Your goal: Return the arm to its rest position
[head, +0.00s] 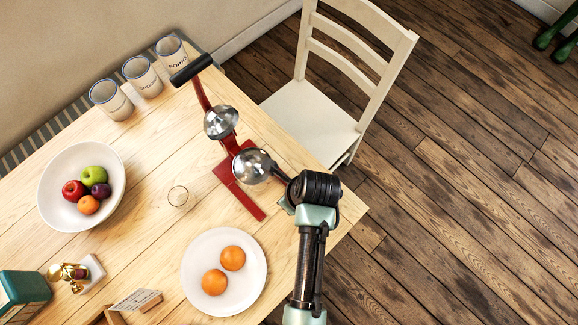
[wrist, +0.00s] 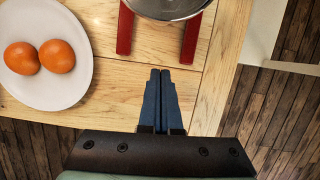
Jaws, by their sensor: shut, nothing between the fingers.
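My gripper (wrist: 160,75) is shut and empty, its two dark fingers together over the wooden table's edge area in the wrist view. In the head view my arm comes in from the lower right and its wrist hides most of the gripper. The red juicer press (head: 234,165) stands just up and left of my wrist, with metal cups and a raised lever. Its red base legs (wrist: 190,40) and a metal bowl show ahead of the fingers in the wrist view, apart from them.
A white plate (head: 223,300) with two oranges (head: 232,258) lies left of my arm; it also shows in the wrist view (wrist: 60,95). A fruit bowl (head: 50,200), a small glass (head: 178,196) and three canisters (head: 142,80) stand farther left. A white chair (head: 310,120) stands beyond the table.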

